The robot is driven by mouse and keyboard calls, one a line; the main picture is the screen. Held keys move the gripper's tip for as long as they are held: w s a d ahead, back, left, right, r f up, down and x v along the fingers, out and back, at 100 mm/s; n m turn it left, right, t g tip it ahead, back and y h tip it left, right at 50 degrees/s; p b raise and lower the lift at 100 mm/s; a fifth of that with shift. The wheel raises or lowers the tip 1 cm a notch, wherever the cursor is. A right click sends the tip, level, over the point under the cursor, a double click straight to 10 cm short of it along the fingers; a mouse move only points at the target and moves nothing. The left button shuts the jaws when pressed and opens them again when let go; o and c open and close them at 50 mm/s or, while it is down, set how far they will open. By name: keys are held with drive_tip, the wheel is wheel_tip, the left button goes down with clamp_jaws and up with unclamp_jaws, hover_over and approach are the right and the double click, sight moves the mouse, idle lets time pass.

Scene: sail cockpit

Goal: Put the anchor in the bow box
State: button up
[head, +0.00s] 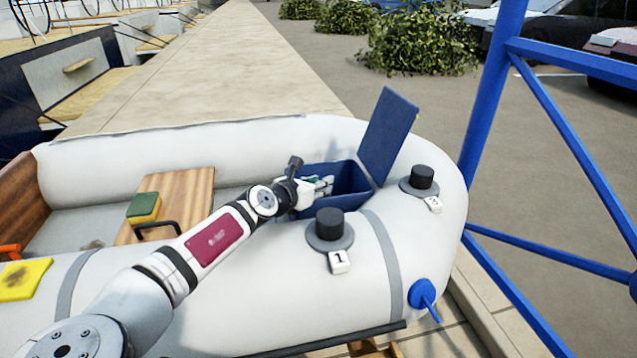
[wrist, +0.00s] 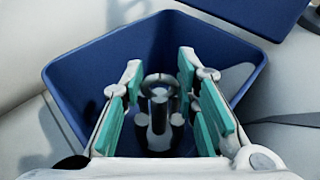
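The bow box (head: 349,182) is a dark blue open box at the bow of the grey inflatable boat, and its blue lid (head: 389,136) stands raised. My gripper (head: 325,184) reaches down into its mouth. In the wrist view my gripper (wrist: 159,68) has its two teal-padded fingers spread apart inside the bow box (wrist: 85,85). A shiny metal anchor (wrist: 160,112) shows between the fingers, low in the box, with visible gaps on both sides. Its lower part is partly hidden by the gripper body. The anchor cannot be made out in the head view.
Two black-capped valves, one (head: 329,229) near my arm and one (head: 421,180) by the lid, rise from the tube. A wooden thwart (head: 185,192) carries a green and yellow sponge (head: 144,208). A blue metal frame (head: 490,95) stands at the right.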

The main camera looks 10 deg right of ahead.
drive_tip(key=shift+s+d+f, duration=0.1)
drive_tip(key=shift+s+f, duration=0.1)
drive_tip(key=shift+f, duration=0.25)
drive_tip(key=shift+r, duration=0.2)
drive_tip(key=p+v, duration=0.1)
drive_tip(key=v, duration=0.3)
drive_tip(key=p+v, duration=0.1)
drive_tip(key=v, duration=0.3)
drive_tip(key=p+v, duration=0.1)
drive_tip(key=v, duration=0.3)
drive_tip(key=shift+w+r, duration=0.1)
drive_tip(key=shift+r, duration=0.3)
